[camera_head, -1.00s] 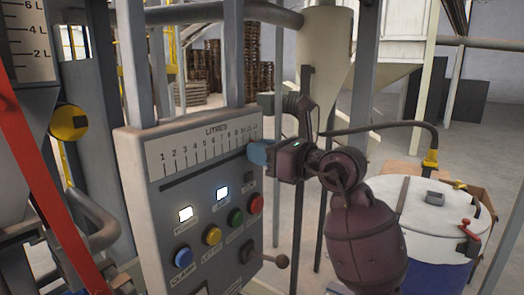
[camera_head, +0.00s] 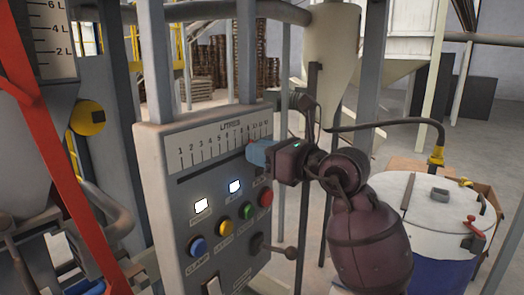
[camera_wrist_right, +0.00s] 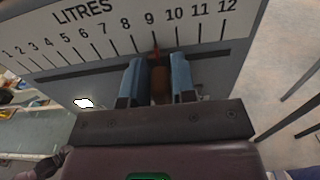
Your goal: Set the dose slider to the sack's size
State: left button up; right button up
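The dose panel (camera_head: 163,211) carries a LITRES scale (camera_head: 222,138) from 1 to 12 above a dark slot. In the right wrist view the brown slider knob (camera_wrist_right: 160,84) has a red pointer at about 9 on the scale. The blue fingers of my right gripper (camera_wrist_right: 159,82) stand on both sides of the knob, with a narrow gap showing beside it. In the head view my right gripper (camera_head: 259,153) is at the slot's right part and hides most of the knob. My left gripper is not in view. No sack is identifiable.
Below the slot are two lit white indicators, blue (camera_head: 197,246), yellow and green buttons, a red button (camera_head: 265,197), and a lever (camera_head: 290,252). A red bar (camera_head: 45,170) and a litre-marked gauge (camera_head: 58,40) stand left. A lidded drum (camera_head: 440,205) stands right.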

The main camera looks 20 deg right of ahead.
jog(key=o, duration=0.3)
jog(key=shift+s, duration=0.1)
jog(key=b+v, duration=0.1)
jog(key=v, duration=0.9)
jog(key=shift+s+d+b, duration=0.25)
jog(key=shift+b, duration=0.05)
dwell(0.4)
